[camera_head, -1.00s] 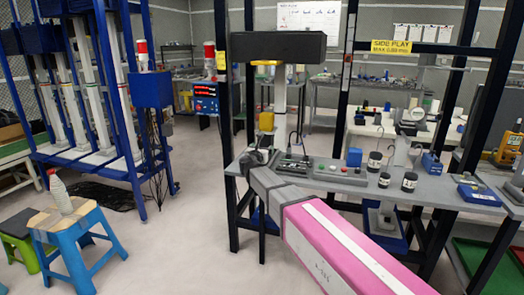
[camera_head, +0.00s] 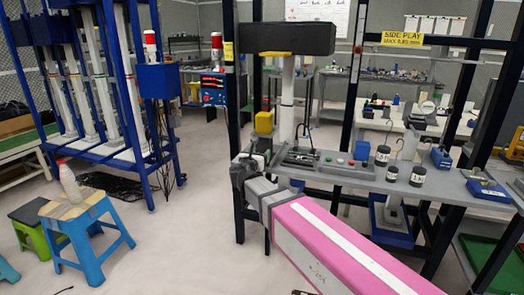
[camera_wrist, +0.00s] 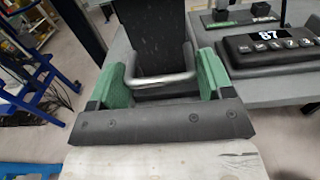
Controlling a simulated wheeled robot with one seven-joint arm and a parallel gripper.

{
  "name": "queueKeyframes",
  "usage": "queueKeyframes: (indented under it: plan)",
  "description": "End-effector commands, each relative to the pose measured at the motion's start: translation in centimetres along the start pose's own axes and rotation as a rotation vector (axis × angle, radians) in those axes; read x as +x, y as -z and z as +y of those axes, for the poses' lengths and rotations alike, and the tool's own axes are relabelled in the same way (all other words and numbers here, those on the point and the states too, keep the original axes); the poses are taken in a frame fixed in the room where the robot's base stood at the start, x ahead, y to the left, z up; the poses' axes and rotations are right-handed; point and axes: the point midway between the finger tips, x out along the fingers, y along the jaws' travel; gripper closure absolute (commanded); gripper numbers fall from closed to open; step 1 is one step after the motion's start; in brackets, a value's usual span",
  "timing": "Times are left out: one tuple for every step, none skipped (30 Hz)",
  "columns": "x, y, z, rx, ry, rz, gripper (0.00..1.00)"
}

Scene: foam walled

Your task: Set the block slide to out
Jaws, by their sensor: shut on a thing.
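The block slide (camera_wrist: 158,35) is a dark, speckled block at the top middle of the wrist view, with a U-shaped metal handle (camera_wrist: 160,81) on its near end. My gripper (camera_wrist: 161,74) has its two green finger pads on either side of this handle and is shut on it. In the head view my gripper (camera_head: 245,170) is at the left end of the grey bench, at the end of my pink arm. The gripper hides most of the slide there, so how far out it stands is hard to tell.
A dark panel with a display reading 87 (camera_wrist: 268,43) lies right of the slide. A blue stool (camera_head: 85,230) with a bottle stands left on open floor.

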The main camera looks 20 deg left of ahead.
Motion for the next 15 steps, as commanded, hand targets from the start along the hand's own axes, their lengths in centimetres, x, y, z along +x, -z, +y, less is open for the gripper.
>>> queueKeyframes:
  plan:
    - [-0.45,0.04,-0.43,0.001,0.008,0.001,0.69]
    - [-0.5,0.04,-0.42,0.001,0.009,0.001,0.69]
    - [-0.52,0.05,-0.43,0.001,0.009,0.001,0.69]
    - [-0.53,0.05,-0.43,0.001,0.009,0.002,0.69]
    - [-0.53,0.06,-0.43,0.001,0.009,0.002,0.69]
    - [-0.55,0.06,-0.44,0.001,0.009,0.002,0.69]
    - [-0.56,0.06,-0.46,0.001,0.009,0.002,0.69]
    - [-0.58,0.07,-0.46,0.001,0.009,0.002,0.69]
    - [-0.59,0.07,-0.48,0.001,0.009,0.002,0.69]
    - [-0.61,0.07,-0.49,0.001,0.009,0.002,0.23]
    - [-0.61,0.07,-0.49,0.001,0.008,0.002,0.15]
    - [-0.6,0.06,-0.46,0.001,0.007,0.002,0.15]
    - [-0.58,0.06,-0.44,0.001,0.007,0.002,0.15]
    - [-0.56,0.06,-0.41,0.001,0.006,0.002,0.15]
    - [-0.53,0.05,-0.38,0.0,0.006,0.001,0.15]
